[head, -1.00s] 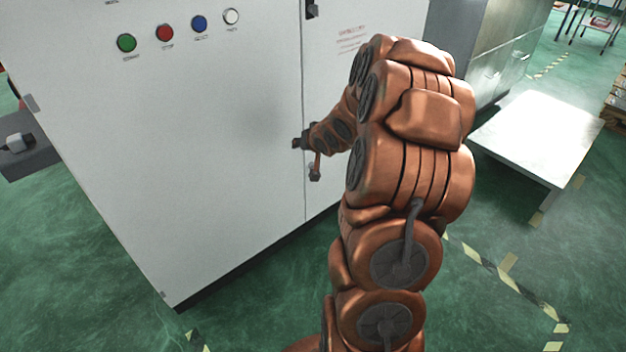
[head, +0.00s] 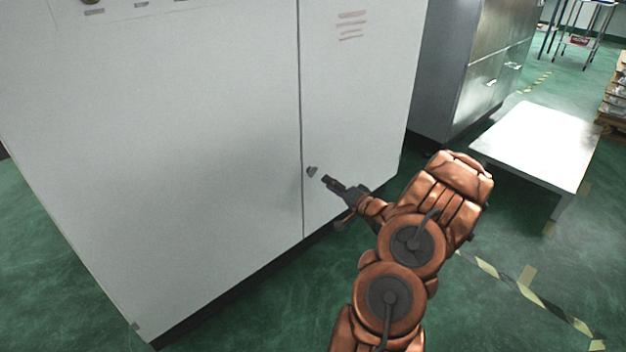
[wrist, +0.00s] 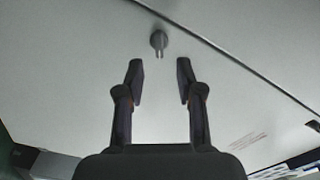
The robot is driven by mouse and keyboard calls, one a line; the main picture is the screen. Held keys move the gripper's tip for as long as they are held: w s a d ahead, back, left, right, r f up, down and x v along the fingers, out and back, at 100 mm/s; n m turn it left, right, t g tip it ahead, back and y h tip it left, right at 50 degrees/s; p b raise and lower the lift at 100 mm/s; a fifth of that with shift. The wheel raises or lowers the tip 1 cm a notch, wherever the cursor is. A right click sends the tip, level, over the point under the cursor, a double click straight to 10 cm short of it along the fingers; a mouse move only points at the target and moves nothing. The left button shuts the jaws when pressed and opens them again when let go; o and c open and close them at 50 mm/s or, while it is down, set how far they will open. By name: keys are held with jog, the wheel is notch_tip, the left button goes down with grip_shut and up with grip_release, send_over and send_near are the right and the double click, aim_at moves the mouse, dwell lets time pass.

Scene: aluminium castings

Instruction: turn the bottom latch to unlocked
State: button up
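The bottom latch (head: 312,171) is a small grey knob low on the white cabinet, right by the door seam. In the wrist view the latch (wrist: 158,42) has a round base and a short prong pointing down the picture, towards my fingers. My gripper (head: 328,181) is just right of the latch in the head view, apart from it. In the wrist view my gripper (wrist: 160,78) is open and empty, its fingers spread wide and the latch ahead, roughly centred between them. The latch's locked or unlocked marking cannot be read.
The white cabinet (head: 180,130) fills the left and middle. Faint red lettering (head: 351,25) is on its right door. A low white table (head: 535,140) and a grey metal cabinet (head: 490,75) stand to the right. Green floor with striped tape (head: 500,275) lies at lower right.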

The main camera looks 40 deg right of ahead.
aim_at(315, 173)
jog(key=shift+w+d+b, duration=0.2)
jog(key=shift+w+b, duration=0.8)
jog(key=shift+w, duration=2.75)
jog(key=shift+c, duration=0.3)
grip_shut()
